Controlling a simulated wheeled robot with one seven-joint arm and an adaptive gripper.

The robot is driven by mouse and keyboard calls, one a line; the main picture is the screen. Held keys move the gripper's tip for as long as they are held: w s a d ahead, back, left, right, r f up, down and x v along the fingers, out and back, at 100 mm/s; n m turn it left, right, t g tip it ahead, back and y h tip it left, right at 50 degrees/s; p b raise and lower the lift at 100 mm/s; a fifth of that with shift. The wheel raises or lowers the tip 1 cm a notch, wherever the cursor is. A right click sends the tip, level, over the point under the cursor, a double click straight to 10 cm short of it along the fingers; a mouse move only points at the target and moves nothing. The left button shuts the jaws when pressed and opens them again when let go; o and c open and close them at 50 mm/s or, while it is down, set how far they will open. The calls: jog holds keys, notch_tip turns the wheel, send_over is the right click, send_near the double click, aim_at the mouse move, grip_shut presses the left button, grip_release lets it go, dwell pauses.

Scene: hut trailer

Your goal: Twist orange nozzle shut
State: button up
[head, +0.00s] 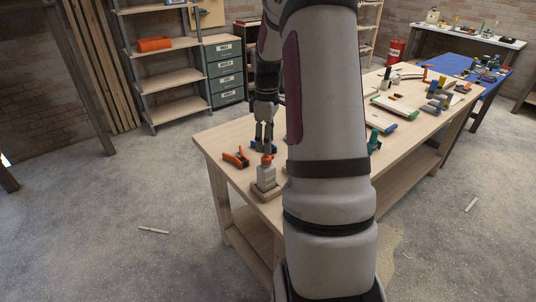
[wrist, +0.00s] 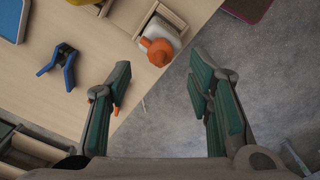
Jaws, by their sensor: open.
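The orange nozzle (head: 267,158) tops a pale bottle (head: 266,176) standing in a wooden holder (head: 267,193) at the near-left corner of the workbench. In the wrist view, the nozzle (wrist: 158,50) is just beyond the gap between my fingertips, with the white bottle body (wrist: 160,29) and holder (wrist: 178,15) behind it. My gripper (head: 265,138) hangs over the bench, fingers pointing down, close to the nozzle. The wrist view shows my gripper (wrist: 160,78) spread wide with nothing between the fingers. Whether a finger touches the nozzle cannot be told in the head view.
An orange clamp (head: 237,157) lies left of the bottle. A blue clamp (wrist: 62,64) lies on the bench in the wrist view. Wooden pieces and tools cover the farther workbench (head: 405,135), partly hidden by my arm. Open floor (head: 130,200) lies left of the bench.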

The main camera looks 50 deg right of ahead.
aim_at(267, 157)
jog(key=shift+f+p, duration=0.3)
jog(key=shift+f, duration=2.85)
